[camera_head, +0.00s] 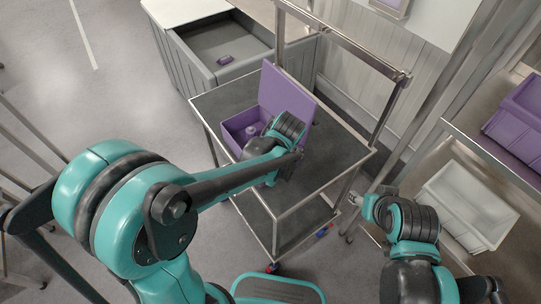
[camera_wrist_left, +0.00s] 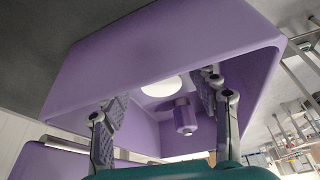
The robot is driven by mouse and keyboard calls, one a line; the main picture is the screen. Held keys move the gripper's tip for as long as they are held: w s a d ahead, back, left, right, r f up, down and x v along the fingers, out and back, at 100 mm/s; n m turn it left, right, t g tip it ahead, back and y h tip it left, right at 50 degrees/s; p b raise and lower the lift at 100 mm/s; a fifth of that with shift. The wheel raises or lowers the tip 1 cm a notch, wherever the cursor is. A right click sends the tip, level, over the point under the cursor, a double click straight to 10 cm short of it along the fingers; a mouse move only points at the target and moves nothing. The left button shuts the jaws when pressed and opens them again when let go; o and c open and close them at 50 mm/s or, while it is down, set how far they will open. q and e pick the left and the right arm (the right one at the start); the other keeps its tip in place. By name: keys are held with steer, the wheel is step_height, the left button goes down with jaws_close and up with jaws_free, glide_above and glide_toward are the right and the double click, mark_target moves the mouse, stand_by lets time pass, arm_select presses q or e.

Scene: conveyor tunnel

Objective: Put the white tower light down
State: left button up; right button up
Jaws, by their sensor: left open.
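A purple open box (camera_head: 233,128) with a raised lid (camera_head: 286,90) stands on the cart. In the left wrist view the box's purple wall (camera_wrist_left: 165,50) fills the upper middle. A white oval (camera_wrist_left: 162,86) shows inside it, perhaps the end of the white tower light; I cannot tell. A purple cylindrical piece (camera_wrist_left: 185,117) is beside it. My left gripper (camera_wrist_left: 160,100) is open at the box, its fingers apart with the white oval between them and nothing gripped. In the head view my left wrist hides its fingers. My right gripper (camera_head: 368,207) is right of the cart, fingers unclear.
The cart (camera_head: 325,165) has a dark top with free room to the right of the box, and metal rails. A white tray (camera_head: 465,205) and purple crate (camera_head: 518,122) are at right.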

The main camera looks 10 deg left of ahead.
arm_select(q)
steer(key=p+v, duration=0.4)
steer(key=v, duration=0.8)
steer(key=s+a+r+m+t+h, duration=0.2)
steer(key=s+a+m, duration=0.4)
steer(key=s+a, duration=0.5)
steer(key=shift+m+t+h, duration=0.3)
steer(key=shift+m+t, duration=0.1)
steer(key=shift+t, duration=0.3)
steer(key=shift+w+f, duration=0.1)
step_height(320, 180, down, 3)
steer(key=b, duration=0.3)
